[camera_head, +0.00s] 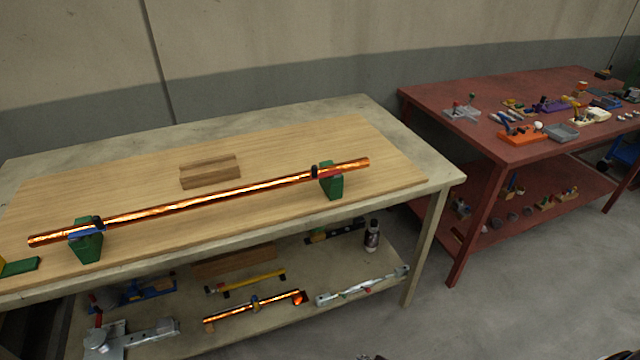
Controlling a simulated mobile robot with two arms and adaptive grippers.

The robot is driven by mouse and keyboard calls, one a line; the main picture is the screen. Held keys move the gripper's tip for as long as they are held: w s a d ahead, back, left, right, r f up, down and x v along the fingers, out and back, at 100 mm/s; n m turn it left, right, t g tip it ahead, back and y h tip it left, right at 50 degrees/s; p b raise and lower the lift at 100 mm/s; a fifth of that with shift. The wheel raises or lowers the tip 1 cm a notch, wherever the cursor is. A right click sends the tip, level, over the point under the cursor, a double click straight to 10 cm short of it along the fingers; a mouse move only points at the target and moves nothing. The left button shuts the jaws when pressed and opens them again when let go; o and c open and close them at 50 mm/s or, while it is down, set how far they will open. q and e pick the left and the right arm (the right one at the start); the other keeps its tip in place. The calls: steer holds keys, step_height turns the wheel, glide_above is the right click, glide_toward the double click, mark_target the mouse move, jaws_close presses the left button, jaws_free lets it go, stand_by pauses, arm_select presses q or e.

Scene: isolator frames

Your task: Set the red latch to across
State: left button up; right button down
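A long shiny copper-coloured bar (215,201) rests on two green supports on the pale wooden board. The red latch (330,173) is a small red piece at the right green support (332,187), by the bar and a black part (314,171). It is too small to tell exactly how it is turned. The left green support (87,249) has a similar blue piece (84,231) with a black part at the bar. Neither of my grippers can be made out in this view.
A brown wooden block (210,173) lies behind the bar. The board (270,230) is mostly clear. A lower shelf holds tools and a dark bottle (372,236). A red table (440,100) with many small parts stands to the right, across a floor gap.

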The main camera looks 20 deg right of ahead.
mark_target(316, 172)
steer(key=w+r+n+t+b, duration=0.2)
steer(key=w+r+n+t, duration=0.1)
steer(key=w+r, duration=0.9)
steer(key=w+r+n+t+b, duration=0.1)
steer(key=w+r+n+t, duration=0.1)
steer(key=r, duration=1.4)
steer(key=w+a+r+n+t+b, duration=0.1)
steer(key=r+n+t, duration=0.3)
steer(key=r, duration=1.2)
steer(key=shift+w+r+n+t+b, duration=0.15)
steer(key=shift+w+n+t+b, duration=0.2)
steer(key=shift+w+t, duration=0.3)
steer(key=shift+w, duration=0.15)
steer(key=w+p, duration=0.2)
steer(key=w, duration=1.2)
